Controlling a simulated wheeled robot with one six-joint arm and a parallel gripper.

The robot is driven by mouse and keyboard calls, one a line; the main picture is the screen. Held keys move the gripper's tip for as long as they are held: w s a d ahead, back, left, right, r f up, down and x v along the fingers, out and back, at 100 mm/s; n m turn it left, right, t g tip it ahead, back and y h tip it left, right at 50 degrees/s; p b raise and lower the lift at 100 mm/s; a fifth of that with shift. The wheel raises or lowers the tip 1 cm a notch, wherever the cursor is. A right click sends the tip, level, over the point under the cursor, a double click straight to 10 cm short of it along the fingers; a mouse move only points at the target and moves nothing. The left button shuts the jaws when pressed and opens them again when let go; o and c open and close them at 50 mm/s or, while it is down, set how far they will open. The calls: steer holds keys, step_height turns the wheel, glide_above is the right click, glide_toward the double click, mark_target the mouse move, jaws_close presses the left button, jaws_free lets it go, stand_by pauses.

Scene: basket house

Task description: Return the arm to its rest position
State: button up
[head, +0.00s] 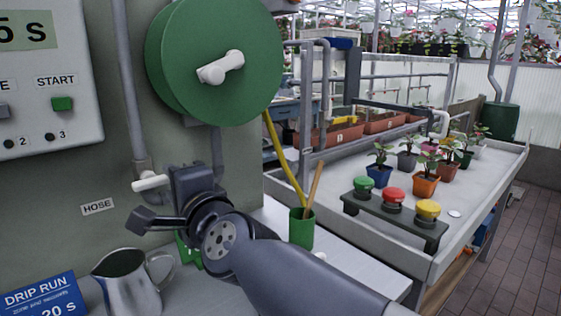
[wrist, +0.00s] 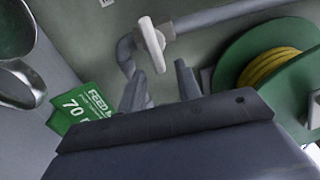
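My gripper (head: 150,218) is in front of the grey-green wall panel, above the counter, just below a white tap handle (head: 150,182). In the wrist view my gripper's two fingertips (wrist: 160,76) stand apart with nothing between them. The white tap handle (wrist: 152,44) on its grey pipe is beyond the fingertips. My dark arm (head: 300,272) reaches in from the lower right over the counter.
A metal jug (head: 124,280) stands on the counter beside a blue sign (head: 42,298). A green cup (head: 301,228) holds sticks. A hose reel (head: 205,62) hangs above. A green feed card (wrist: 80,108) is at the wall. Buttons and potted plants stand on the right bench.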

steer(key=shift+x, duration=1.6)
steer(key=shift+s+d, duration=0.1)
steer(key=shift+d, duration=0.05)
